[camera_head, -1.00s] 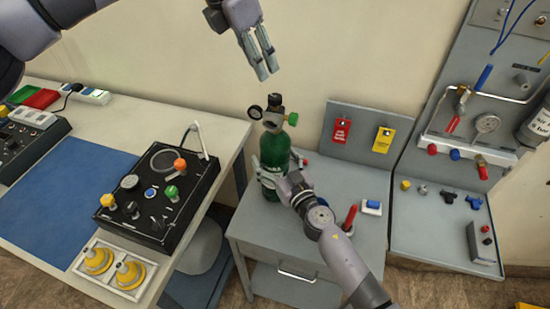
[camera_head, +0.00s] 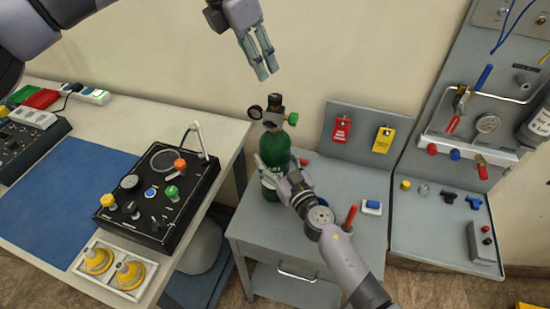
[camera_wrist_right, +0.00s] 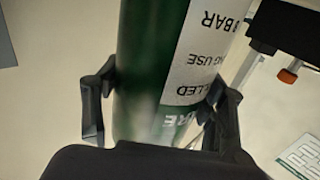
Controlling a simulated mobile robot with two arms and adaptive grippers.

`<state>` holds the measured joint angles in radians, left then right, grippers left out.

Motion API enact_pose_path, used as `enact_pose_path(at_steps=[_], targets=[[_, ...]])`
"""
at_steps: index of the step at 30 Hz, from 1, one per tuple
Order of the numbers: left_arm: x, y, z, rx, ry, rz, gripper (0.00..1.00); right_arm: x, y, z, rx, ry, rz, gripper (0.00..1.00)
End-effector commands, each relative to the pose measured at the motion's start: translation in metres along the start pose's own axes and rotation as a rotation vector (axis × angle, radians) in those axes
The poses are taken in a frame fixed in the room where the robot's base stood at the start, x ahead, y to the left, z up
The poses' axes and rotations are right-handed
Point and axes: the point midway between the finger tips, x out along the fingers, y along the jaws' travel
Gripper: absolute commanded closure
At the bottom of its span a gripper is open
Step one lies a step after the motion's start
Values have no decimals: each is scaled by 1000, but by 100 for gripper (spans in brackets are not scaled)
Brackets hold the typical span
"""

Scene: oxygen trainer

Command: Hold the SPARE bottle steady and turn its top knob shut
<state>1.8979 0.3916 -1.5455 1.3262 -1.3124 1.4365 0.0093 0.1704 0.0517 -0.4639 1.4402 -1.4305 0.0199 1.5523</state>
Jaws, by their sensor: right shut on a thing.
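The green SPARE bottle (camera_head: 275,152) stands upright on the small grey cabinet, with a black valve, a gauge and a green outlet at its top. Its top knob (camera_head: 275,101) is dark. My right gripper (camera_head: 272,174) is shut on the bottle's body; in the right wrist view its fingers lie on both sides of the bottle (camera_wrist_right: 150,75), beside the white label (camera_wrist_right: 205,55). My left gripper (camera_head: 264,62) is above the bottle, pointing down, apart from the knob. Its two fingers look parallel, with a narrow gap between them, and hold nothing visible.
A grey cabinet top (camera_head: 335,190) carries a red-handled tool (camera_head: 349,217) and a blue-white item (camera_head: 372,207). A board with red (camera_head: 341,131) and yellow (camera_head: 383,139) tags stands behind. A black control box (camera_head: 158,200) sits on the left table. Air around the knob is clear.

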Motion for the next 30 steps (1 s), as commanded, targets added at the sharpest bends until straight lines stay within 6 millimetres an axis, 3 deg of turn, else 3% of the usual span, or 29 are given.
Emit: enact_pose_path(at_steps=[3, 7, 11, 19, 25, 30], targets=[[0, 0, 0, 0, 0, 0, 67, 0, 0, 0, 0, -1, 0, 96], [4, -1, 0, 9, -11, -13, 58, 0, 0, 0, 0, -1, 0, 96], [23, -10, 0, 58, -84, -79, 53, 0, 0, 0, 0, -1, 1, 96], [72, -50, -1, 199, -468, -284, 53, 0, 1, 0, 0, -1, 1, 96], [81, -66, -11, 198, -790, -312, 53, 0, 1, 0, 0, -1, 1, 96], [79, -63, -30, 126, -1019, -231, 53, 0, 1, 0, 0, -1, 1, 96]])
